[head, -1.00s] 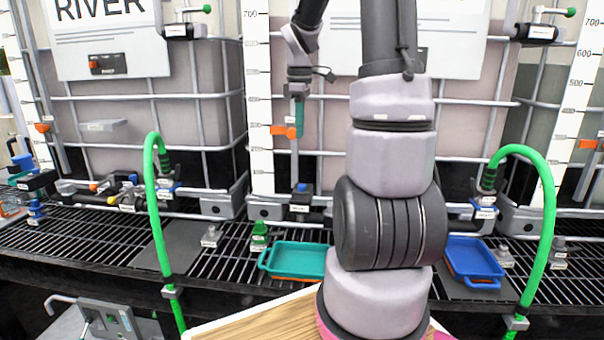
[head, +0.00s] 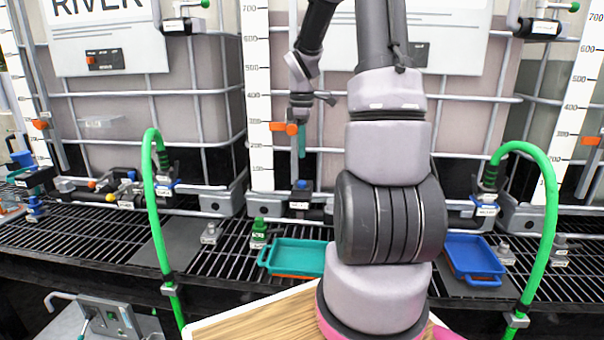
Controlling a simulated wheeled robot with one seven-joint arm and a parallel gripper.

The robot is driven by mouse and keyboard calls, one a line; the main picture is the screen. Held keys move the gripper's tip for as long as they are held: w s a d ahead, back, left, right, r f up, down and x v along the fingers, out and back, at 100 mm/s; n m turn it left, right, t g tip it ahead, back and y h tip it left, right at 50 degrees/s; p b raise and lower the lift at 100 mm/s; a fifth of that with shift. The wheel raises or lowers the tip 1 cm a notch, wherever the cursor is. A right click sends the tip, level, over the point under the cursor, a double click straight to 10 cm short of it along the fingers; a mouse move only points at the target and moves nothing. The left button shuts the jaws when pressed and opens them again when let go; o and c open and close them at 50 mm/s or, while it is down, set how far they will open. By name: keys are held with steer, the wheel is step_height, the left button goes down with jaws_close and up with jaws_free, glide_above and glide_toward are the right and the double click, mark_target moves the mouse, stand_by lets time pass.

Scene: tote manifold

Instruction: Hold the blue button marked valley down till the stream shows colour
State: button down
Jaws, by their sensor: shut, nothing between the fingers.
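A small black box with a blue top (head: 302,185) stands low behind the rack in the middle, with a white label below it. It looks like a blue button, but the label is too small to read, so I cannot confirm "valley". My gripper (head: 301,155) points down, shut and empty, its teal fingers above the blue top with a visible gap. No stream can be made out.
A white level scale (head: 257,80) with an orange marker (head: 285,128) stands beside my gripper. Green hoses (head: 153,215) and (head: 545,220) arch at left and right. A teal tray (head: 300,254), a blue tray (head: 474,258) and a green-topped bottle (head: 258,232) sit on the black rack.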

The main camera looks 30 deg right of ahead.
mark_target(302, 182)
step_height(302, 182, down, 8)
steer(key=shift+r, duration=0.1)
stand_by(0.4)
